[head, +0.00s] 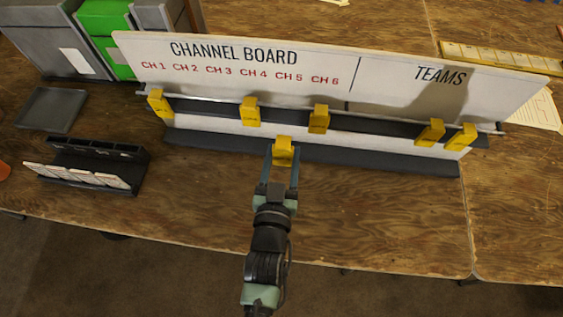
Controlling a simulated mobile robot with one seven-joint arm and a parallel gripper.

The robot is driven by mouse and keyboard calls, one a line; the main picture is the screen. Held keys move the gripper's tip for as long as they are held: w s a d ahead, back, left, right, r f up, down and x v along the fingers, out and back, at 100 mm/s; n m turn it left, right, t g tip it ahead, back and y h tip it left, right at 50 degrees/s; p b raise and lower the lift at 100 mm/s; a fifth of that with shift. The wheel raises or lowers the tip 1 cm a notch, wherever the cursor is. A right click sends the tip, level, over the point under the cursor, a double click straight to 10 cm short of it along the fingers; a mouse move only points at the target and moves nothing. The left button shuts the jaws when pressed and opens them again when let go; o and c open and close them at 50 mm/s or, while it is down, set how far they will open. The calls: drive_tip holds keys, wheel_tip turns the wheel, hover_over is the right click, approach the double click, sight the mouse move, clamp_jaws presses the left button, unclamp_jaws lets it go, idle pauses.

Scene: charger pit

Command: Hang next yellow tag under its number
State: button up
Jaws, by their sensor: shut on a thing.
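My gripper (281,164) is shut on a yellow tag (284,147) in front of the channel board (330,68). The held tag is below the rail (365,123) in the picture, roughly in line with CH 5; I cannot tell its exact distance from the rail. On the rail, one yellow tag (159,103) hangs about under CH 1, another yellow tag (250,111) about under CH 4, and a third yellow tag (319,118) about under CH 6. Two more, a yellow tag (430,132) and a yellow tag (462,137), hang close together under TEAMS.
A black rack (92,158) with white cards stands at left, near a grey tray (50,109). Grey and green boxes (108,38) stand behind. A yellow strip (500,58) and paper (537,110) lie at right. The table front right is clear.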

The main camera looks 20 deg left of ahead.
sight(288, 122)
drive_tip(key=shift+r+b+x, duration=0.2)
drive_tip(key=shift+b+x, duration=0.3)
drive_tip(key=shift+x, duration=1.15)
drive_tip(key=shift+r+b+x, duration=0.2)
drive_tip(key=shift+b+x, duration=0.3)
drive_tip(key=shift+x, duration=1.15)
drive_tip(key=shift+r+b+x, duration=0.2)
drive_tip(key=shift+b+x, duration=0.3)
drive_tip(key=shift+x, duration=1.15)
drive_tip(key=shift+w+f+b, duration=0.1)
drive_tip(key=shift+f+b, duration=0.55)
drive_tip(key=o, duration=1.3)
drive_tip(key=shift+o, duration=0.2)
drive_tip(key=v, duration=1.3)
drive_tip(key=shift+a, duration=0.1)
